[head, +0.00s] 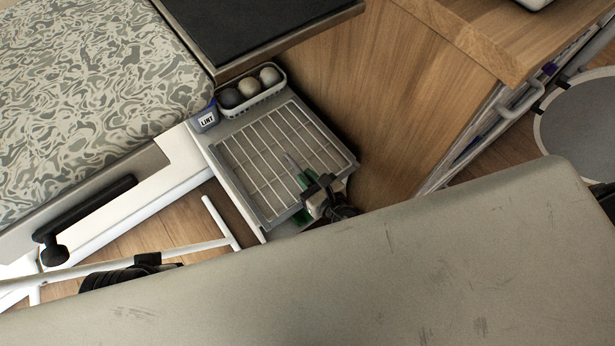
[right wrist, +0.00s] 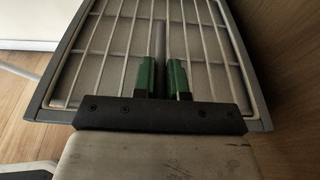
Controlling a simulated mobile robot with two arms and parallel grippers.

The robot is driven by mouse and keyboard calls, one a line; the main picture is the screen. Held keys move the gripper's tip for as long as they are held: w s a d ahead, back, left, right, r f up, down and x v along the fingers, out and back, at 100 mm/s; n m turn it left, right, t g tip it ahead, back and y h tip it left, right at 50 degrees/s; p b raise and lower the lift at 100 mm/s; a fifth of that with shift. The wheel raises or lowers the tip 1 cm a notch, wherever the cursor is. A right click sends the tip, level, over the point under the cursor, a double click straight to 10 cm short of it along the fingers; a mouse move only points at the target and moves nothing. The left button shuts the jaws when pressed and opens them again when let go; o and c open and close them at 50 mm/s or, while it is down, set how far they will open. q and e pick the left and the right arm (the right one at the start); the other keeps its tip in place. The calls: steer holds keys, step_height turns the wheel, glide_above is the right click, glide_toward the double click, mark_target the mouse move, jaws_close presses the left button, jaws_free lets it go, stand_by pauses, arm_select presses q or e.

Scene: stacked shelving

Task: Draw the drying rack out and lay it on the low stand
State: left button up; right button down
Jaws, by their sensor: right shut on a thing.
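The drying rack (head: 238,186) is a flat grey frame with a white wire grid. In the head view it lies over a low, pale platform (head: 236,127), which seems to be the low stand. My right gripper (head: 305,184) is at the rack's near edge. In the right wrist view, its green fingers (right wrist: 161,78) are shut on a grey central bar of the drying rack (right wrist: 97,55). I cannot tell whether the rack touches the surface under it. My left gripper is not in view.
A white basket (head: 253,103) with grey and beige balls and a small box marked LINT (head: 206,118) stand behind the rack. A patterned padded board (head: 90,90) is on the left. A wooden cabinet (head: 400,85) is on the right. A large grey surface (head: 330,285) fills the front.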

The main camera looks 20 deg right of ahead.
steer(key=c, duration=1.1)
jaws_free()
steer(key=shift+s, duration=0.1)
